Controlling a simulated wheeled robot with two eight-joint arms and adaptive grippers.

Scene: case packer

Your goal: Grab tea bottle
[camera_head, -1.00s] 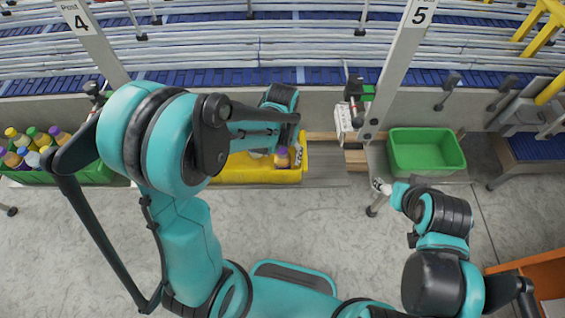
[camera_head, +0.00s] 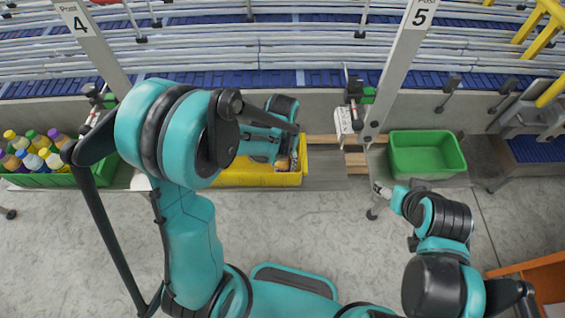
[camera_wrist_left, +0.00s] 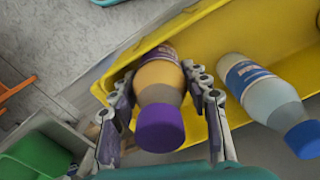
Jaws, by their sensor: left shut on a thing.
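A tea bottle (camera_wrist_left: 160,88) with a purple cap, amber contents and a purple label sits between the fingers of my left gripper (camera_wrist_left: 166,112) in the left wrist view. The fingers are shut on it, one on each side, and its cap points toward the camera. The bottle's lower part is inside the yellow crate (camera_wrist_left: 112,73). In the head view my left gripper (camera_head: 285,158) is over the right end of the yellow crate (camera_head: 240,180), and my arm largely hides the bottle. My right gripper (camera_head: 380,189) is near the green crate, too small to tell its state.
A clear bottle with a blue cap (camera_wrist_left: 265,98) lies in the yellow crate beside the held one. An empty green crate (camera_head: 427,155) stands to the right. A green crate of several bottles (camera_head: 60,180) is at the left. Post 5 (camera_head: 392,75) rises between.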

